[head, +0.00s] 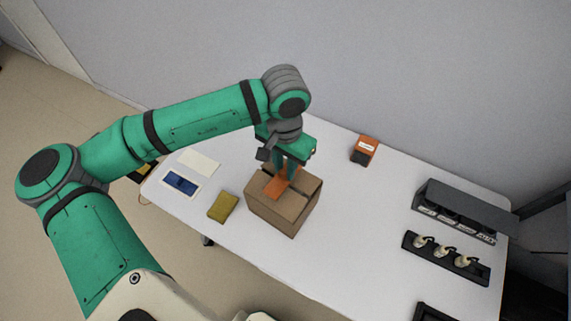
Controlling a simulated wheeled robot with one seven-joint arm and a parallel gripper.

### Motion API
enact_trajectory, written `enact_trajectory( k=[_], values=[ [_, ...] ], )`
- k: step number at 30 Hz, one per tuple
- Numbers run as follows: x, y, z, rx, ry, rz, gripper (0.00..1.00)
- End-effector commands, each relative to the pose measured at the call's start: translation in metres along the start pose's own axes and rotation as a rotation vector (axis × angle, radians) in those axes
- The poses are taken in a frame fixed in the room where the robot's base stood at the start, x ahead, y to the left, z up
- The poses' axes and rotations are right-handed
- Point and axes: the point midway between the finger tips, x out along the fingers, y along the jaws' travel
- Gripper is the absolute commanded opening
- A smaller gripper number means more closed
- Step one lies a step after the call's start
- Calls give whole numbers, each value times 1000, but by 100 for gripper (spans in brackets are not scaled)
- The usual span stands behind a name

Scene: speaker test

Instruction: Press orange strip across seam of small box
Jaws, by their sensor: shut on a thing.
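The small box (272,211) is brown cardboard and stands on the white table near its middle left. My gripper (284,174) points down at the top of the box and is shut on the orange strip. The orange strip (276,187) lies at or just above the top of the box, toward its left part. Whether it touches the box top cannot be told. The seam is partly hidden by the strip and my gripper.
Left of the box on the table (347,241) lie a yellow-olive block (223,207), a blue item on a white card (180,184) and a pale sheet (199,163). An orange box (364,151) stands behind. Dark holders (445,257) fill the right end.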

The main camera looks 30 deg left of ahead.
Motion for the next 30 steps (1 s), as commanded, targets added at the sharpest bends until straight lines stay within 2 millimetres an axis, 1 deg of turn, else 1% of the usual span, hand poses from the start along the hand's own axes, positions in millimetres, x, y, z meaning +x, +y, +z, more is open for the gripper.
enact_trajectory(
  k=[30],
  values=[
    [26, 0, 0, -2, 0, 1, 1]
  ],
)
